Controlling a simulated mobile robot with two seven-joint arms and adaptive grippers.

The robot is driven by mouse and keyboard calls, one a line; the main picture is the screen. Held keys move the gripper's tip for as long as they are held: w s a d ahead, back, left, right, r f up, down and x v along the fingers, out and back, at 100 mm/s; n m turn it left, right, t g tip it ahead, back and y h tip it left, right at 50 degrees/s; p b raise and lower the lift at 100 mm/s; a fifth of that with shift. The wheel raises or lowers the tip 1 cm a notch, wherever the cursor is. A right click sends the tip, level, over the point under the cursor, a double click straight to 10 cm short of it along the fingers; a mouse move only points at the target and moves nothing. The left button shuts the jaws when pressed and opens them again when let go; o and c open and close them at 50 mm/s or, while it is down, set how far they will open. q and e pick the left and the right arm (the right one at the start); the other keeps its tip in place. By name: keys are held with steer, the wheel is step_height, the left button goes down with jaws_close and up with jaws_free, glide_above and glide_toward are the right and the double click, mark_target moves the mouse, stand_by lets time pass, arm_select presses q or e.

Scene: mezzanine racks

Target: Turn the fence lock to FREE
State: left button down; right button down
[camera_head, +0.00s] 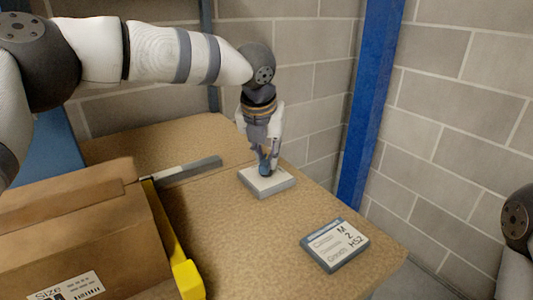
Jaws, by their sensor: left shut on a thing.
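My left gripper (268,160) points down at the fence lock, a pale grey block (268,182) on the chipboard bench top. The gripper is shut on a small blue knob (265,170) on top of the block. The fingers hide much of the knob, and no FREE marking or knob direction can be read. A grey metal bar, seemingly the fence (190,169), lies left of the block. My right arm shows only in part at the right edge; its gripper is out of view.
A cardboard box (75,240) with a size label fills the front left, beside a yellow-edged part (187,280). A grey-framed label plate (335,245) lies at the front right of the bench (230,240). A blue post (368,120) and block walls stand behind.

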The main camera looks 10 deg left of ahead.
arm_select(q)
steer(key=n+y, duration=0.1)
steer(key=n, duration=0.3)
steer(key=shift+n+y, duration=0.3)
steer(key=shift+y, duration=0.1)
steer(key=n+g+y, duration=0.1)
steer(key=n, duration=0.3)
steer(key=shift+a+n, duration=0.15)
steer(key=shift+n, duration=0.15)
steer(key=shift+g+y, duration=0.3)
steer(key=c, duration=1.5)
jaws_free()
steer(key=v, duration=1.2)
steer(key=shift+s, duration=0.1)
